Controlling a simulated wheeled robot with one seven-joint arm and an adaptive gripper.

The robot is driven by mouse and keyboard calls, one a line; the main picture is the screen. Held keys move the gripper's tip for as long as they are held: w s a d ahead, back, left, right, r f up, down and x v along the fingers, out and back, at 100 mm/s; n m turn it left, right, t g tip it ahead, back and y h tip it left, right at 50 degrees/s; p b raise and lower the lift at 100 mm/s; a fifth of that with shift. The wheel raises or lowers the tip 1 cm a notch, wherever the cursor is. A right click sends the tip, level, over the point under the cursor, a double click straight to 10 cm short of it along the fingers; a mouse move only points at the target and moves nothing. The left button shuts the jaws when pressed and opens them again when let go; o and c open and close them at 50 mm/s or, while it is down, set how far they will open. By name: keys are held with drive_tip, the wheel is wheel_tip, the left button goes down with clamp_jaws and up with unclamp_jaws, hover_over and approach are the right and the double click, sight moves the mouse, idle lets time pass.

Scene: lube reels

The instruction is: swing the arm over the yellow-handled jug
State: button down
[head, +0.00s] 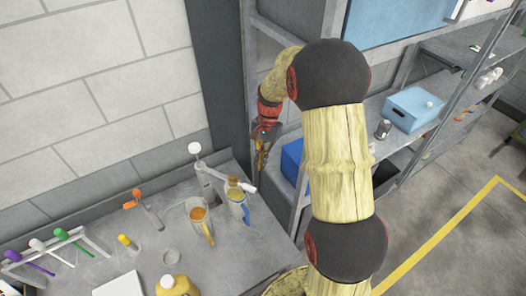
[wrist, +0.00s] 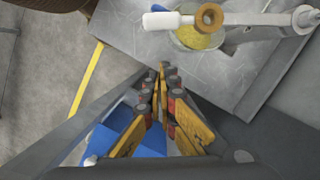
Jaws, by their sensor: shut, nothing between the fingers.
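The swing arm (head: 222,175) is a grey bar on a post with a white knob, at the back of the bench. Its white end reaches over the blue-handled jug (head: 238,203). The yellow-handled jug (head: 198,216), with orange contents, stands just left of it and is not under the arm's end. My gripper (head: 262,158) is shut and empty, right of the arm's end, past the bench edge beside the shelf. In the wrist view my fingers (wrist: 162,72) meet below the swing arm (wrist: 255,19), whose white end has a tan ring above a jug with yellow contents.
The metal bench (head: 100,215) also holds an orange-handled tap (head: 133,198), a rack of coloured handles (head: 60,240) and a yellow bottle (head: 178,286). A shelf with a light blue bin (head: 412,108) stands right. A darker blue bin (head: 292,160) sits close to my gripper.

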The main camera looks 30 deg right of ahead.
drive_tip(key=shift+s+a+f+p, duration=0.15)
drive_tip(key=shift+s+a+f, duration=0.25)
drive_tip(key=shift+a, duration=0.2)
drive_tip(key=shift+s+a+f+p, duration=0.1)
drive_tip(key=shift+s+a+f, duration=0.2)
drive_tip(key=shift+a+f, duration=0.2)
drive_tip(key=shift+s+a+f+p, duration=0.15)
drive_tip(key=shift+s+a+f, duration=0.2)
drive_tip(key=shift+a, duration=0.3)
